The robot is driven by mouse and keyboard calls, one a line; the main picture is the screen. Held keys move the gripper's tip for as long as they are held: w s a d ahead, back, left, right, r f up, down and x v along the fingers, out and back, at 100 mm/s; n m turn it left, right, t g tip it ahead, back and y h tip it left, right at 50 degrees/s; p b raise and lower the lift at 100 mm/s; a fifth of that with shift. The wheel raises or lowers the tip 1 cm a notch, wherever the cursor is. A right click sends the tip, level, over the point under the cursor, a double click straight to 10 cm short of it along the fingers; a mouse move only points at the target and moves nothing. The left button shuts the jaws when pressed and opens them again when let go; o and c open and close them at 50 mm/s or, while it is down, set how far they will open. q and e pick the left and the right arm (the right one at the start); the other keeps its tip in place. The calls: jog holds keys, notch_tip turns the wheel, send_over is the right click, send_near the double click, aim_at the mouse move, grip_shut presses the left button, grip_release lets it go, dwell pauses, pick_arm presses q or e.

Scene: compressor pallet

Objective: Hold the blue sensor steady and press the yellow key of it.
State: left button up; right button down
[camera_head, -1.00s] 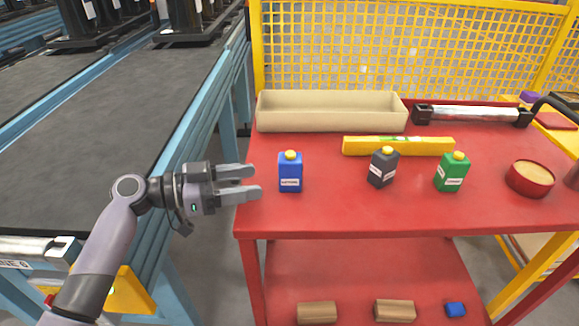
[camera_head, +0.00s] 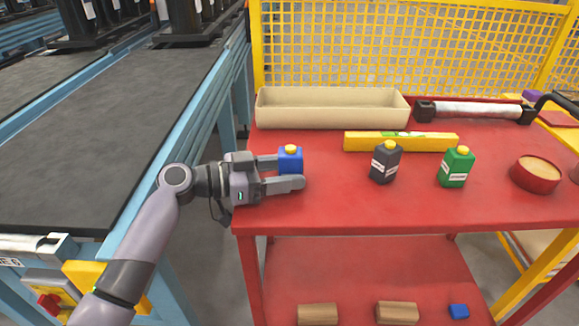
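Whether either finger touches the sensor I cannot tell. My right gripper is not in view.
A dark grey bottle (camera_head: 386,162) and a green bottle (camera_head: 456,167) stand to the right on the red table (camera_head: 350,210). A beige tray (camera_head: 333,122) is at the back. A red bowl (camera_head: 535,185) stands at far right.

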pick_arm(q)
jog(key=c, duration=0.5)
dwell(1.8)
